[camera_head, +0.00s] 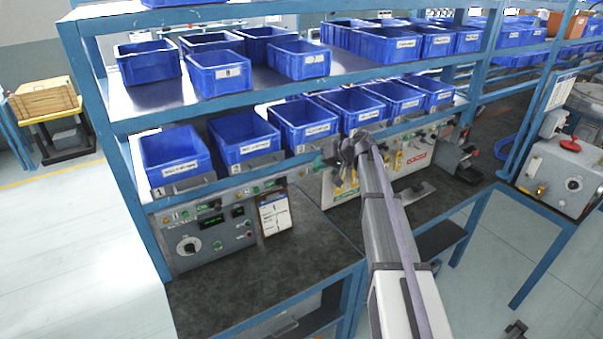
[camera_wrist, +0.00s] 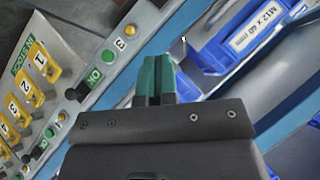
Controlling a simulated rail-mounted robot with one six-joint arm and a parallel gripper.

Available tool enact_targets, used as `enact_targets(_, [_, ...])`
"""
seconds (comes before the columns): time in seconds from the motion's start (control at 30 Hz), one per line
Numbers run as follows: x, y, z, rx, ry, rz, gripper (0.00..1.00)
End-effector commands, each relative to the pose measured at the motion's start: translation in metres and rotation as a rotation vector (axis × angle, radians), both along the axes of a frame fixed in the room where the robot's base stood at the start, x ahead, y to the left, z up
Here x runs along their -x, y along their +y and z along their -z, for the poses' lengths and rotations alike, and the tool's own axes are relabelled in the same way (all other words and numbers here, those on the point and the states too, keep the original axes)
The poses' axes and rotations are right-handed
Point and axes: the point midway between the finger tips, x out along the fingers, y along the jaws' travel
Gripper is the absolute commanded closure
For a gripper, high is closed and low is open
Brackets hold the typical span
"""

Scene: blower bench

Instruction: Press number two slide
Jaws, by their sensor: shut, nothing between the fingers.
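My gripper (camera_head: 320,160) is at the lower shelf's front edge, right of the number three mark. In the wrist view its green fingers (camera_wrist: 155,78) are together, with nothing between them. That view shows a yellow slide marked 2 (camera_wrist: 50,76) on a pale panel at the left, beside a yellow slide marked 1 (camera_wrist: 38,60). The fingers are apart from both. In the head view a grey plate marked 2 (camera_head: 252,167) lies under the second blue bin (camera_head: 243,137), left of my gripper. I cannot tell which number two is meant.
A rail in the wrist view carries a green button (camera_wrist: 108,56), an OK label (camera_wrist: 94,77) and a 3 label (camera_wrist: 130,30). A blue bin (camera_wrist: 245,38) labelled M12 x 60 mm is close right of the fingers. A grey control box (camera_head: 205,235) stands below the shelf.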

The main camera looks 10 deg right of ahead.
Motion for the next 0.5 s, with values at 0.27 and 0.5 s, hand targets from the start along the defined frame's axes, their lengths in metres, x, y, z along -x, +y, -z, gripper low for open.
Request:
enact_targets(0.27, [-0.0044,0.0020,-0.0050,0.007,-0.074,-0.020,1.00])
enact_targets(0.5, [-0.0082,0.0065,0.0017,0.008,-0.072,-0.020,1.00])
